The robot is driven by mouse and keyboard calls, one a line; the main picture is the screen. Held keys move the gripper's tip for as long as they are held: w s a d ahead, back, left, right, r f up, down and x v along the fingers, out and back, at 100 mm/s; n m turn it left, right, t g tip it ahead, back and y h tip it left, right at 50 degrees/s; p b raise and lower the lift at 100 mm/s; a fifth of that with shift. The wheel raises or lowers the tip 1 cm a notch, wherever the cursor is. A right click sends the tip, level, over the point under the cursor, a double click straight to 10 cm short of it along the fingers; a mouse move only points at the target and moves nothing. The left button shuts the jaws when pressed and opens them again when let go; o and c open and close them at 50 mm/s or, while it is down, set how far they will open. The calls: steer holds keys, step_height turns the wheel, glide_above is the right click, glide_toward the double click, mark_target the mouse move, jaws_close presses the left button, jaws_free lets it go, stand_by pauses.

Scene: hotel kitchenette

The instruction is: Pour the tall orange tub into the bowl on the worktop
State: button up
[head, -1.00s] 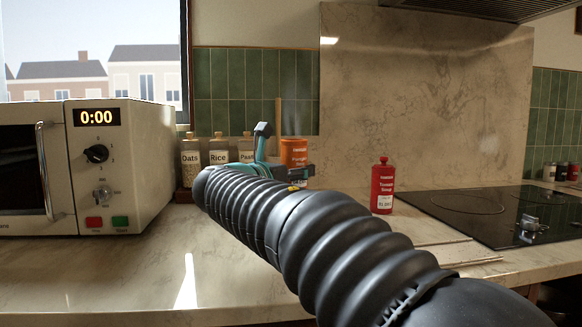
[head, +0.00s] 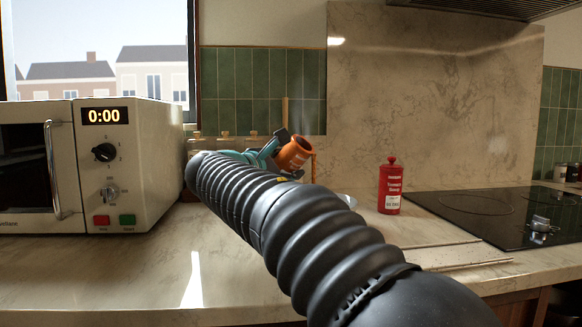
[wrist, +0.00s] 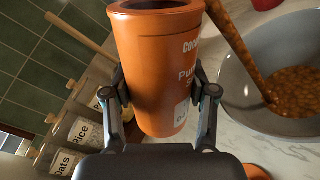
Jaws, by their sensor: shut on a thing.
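The tall orange tub (head: 294,153) is tipped to the right above the worktop in the head view. My gripper (wrist: 160,100) is shut on it, with one finger on each side of its body. In the wrist view, an orange-brown stream runs from the tub (wrist: 160,50) down into the grey bowl (wrist: 240,92). A pool of lumpy orange-brown contents (wrist: 292,90) lies in the bowl. In the head view only a small part of the bowl (head: 347,200) shows behind my arm.
Oats, Rice and another jar stand at the back wall; the wrist view shows the Rice jar (wrist: 86,130). A red bottle (head: 390,187) stands right of the bowl, before the hob (head: 480,210). A microwave (head: 95,165) is at left. An orange piece (wrist: 256,172) shows at the wrist view's lower edge.

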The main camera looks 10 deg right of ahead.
steer(key=shift+w+a+f+m+b, duration=0.1)
steer(key=shift+f+m+b, duration=0.15)
steer(key=shift+m+b, duration=0.45)
steer(key=shift+m+b, duration=0.3)
steer(key=shift+b, duration=0.05)
steer(key=shift+a+f+m+b, duration=0.1)
steer(key=shift+f+m+b, duration=0.05)
steer(key=shift+m+b, duration=0.4)
steer(key=shift+w+m+b, duration=0.1)
steer(key=shift+m+b, duration=0.15)
steer(key=shift+b, duration=0.25)
steer(key=shift+f, duration=0.15)
